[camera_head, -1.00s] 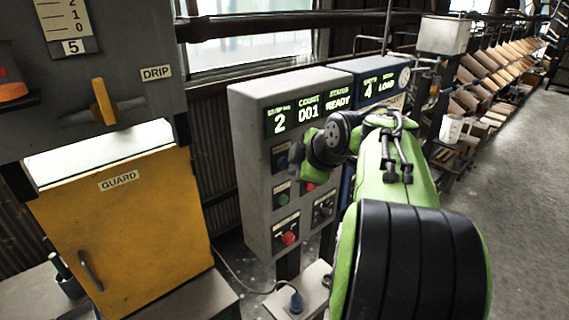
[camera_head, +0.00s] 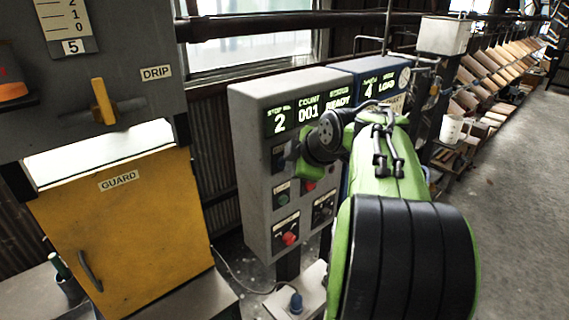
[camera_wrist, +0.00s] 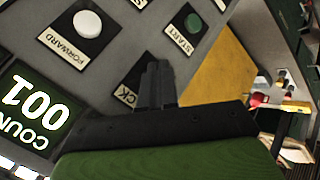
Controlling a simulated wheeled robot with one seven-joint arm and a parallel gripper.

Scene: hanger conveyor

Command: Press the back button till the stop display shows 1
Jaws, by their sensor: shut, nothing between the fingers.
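The grey control panel (camera_head: 252,180) faces me in the head view. Its stop display (camera_head: 279,122) shows 2. In the wrist view my gripper (camera_wrist: 157,70) is shut and empty, its fingers pointing at the panel face. A label ending in "CK" (camera_wrist: 127,95) shows just left of the fingers. The back button itself is hidden behind them, and I cannot tell whether they touch it. The white forward button (camera_wrist: 88,24) is to the upper left, and the green start button (camera_wrist: 193,22) is to the upper right.
The count display (camera_head: 308,112) reads 001 and the status reads READY. A red knob (camera_head: 289,238) sits low on the panel. A blue panel (camera_head: 372,75) showing 4 and LOAD adjoins on the right. A yellow guard door (camera_head: 125,220) stands left. Open floor lies right.

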